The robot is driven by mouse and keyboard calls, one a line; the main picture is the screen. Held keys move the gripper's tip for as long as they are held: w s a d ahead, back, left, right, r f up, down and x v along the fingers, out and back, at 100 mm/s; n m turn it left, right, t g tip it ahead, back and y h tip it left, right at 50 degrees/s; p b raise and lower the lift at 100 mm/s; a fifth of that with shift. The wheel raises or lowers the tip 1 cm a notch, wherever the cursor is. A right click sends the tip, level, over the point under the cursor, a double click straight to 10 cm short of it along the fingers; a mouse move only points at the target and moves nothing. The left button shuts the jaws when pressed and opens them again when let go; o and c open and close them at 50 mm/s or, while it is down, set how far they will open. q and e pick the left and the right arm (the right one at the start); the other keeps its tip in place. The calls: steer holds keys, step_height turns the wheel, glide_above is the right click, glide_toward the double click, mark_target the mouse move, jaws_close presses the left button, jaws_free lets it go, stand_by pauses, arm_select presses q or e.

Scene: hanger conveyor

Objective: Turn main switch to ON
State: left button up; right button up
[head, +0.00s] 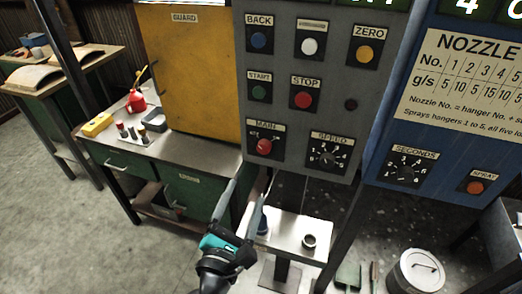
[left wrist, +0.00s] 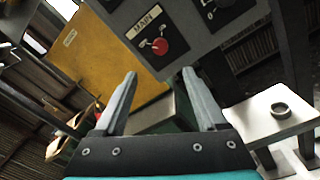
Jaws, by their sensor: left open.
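The main switch (head: 264,146) is a red rotary knob on a black plate under a MAIN label, low on the left of the grey control panel (head: 279,93). Its exact setting is too small to read. It also shows in the left wrist view (left wrist: 159,46), ahead of and above the fingertips. My left gripper (head: 246,186) is open and empty, below the switch and apart from it. In the left wrist view the two fingers (left wrist: 157,76) stand wide apart with nothing between them. My right gripper is not in view.
The speed dial (head: 327,158) sits right of the switch, with START (head: 259,92) and STOP (head: 303,97) buttons above. A yellow guard (head: 187,70) is at left. A small white stand (head: 288,237) holding a dark ring (head: 309,241) is below the panel.

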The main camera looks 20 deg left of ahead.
mark_target(263, 150)
arm_select(q)
steer(key=w+p, duration=0.1)
steer(key=w, duration=1.1)
steer(key=shift+w+a, duration=0.15)
steer(key=shift+w, duration=0.9)
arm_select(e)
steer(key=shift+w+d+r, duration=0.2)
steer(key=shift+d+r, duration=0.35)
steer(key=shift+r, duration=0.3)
arm_select(q)
jaws_close()
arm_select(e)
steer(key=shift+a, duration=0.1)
